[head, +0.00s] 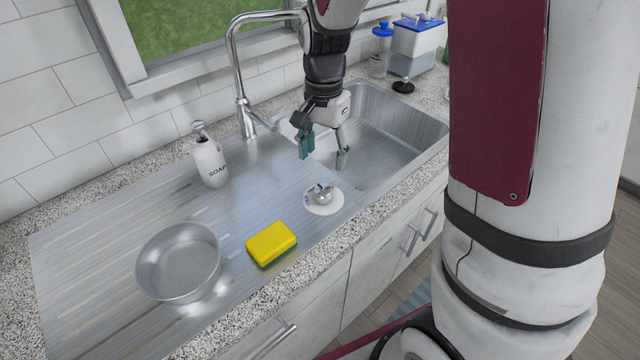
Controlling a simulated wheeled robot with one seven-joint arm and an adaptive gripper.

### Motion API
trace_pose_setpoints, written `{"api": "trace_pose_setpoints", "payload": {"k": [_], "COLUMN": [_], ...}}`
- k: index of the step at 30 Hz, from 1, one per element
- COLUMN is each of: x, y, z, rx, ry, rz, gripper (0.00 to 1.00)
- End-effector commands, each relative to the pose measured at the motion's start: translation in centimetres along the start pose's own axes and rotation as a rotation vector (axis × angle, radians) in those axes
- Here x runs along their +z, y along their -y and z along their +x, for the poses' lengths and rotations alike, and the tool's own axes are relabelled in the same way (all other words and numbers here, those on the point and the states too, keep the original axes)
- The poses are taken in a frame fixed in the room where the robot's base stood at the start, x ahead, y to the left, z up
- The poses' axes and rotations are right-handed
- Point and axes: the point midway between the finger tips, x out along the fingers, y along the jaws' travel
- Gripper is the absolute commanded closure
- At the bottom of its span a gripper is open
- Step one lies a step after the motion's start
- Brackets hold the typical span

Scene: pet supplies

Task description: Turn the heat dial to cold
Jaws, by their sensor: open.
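The heat dial (322,195) is a small silver knob on a round white plate (324,209). It sits on the metal drainboard, near the front edge of the sink unit. The knob's setting and the marks on the plate are too small to read. My gripper (325,163) is open and empty, pointing down above the sink's near left end. Its fingertips are a little above and behind the dial and do not appear to touch it.
A yellow and green sponge (271,243) and a metal bowl (178,262) lie left of the dial. A soap bottle (210,163) and a tall faucet (240,90) stand behind. The sink basin (385,125) opens to the right. Containers (416,45) stand at the back right.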

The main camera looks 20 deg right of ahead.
Motion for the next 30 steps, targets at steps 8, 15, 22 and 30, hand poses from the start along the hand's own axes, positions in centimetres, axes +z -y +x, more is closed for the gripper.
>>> {"api": "trace_pose_setpoints", "payload": {"k": [8,15,22,30], "x": [0.1,0.1,0.0,0.0], "y": [-0.2,-0.1,-0.1,-0.1], "z": [5.7,9.5,11.1,11.2], "rx": [0.006,0.004,0.001,0.0], "ry": [0.004,0.003,0.001,0.0], "rz": [0.002,0.0,-0.001,-0.001], "gripper": [0.43,0.43,0.43,0.43]}}
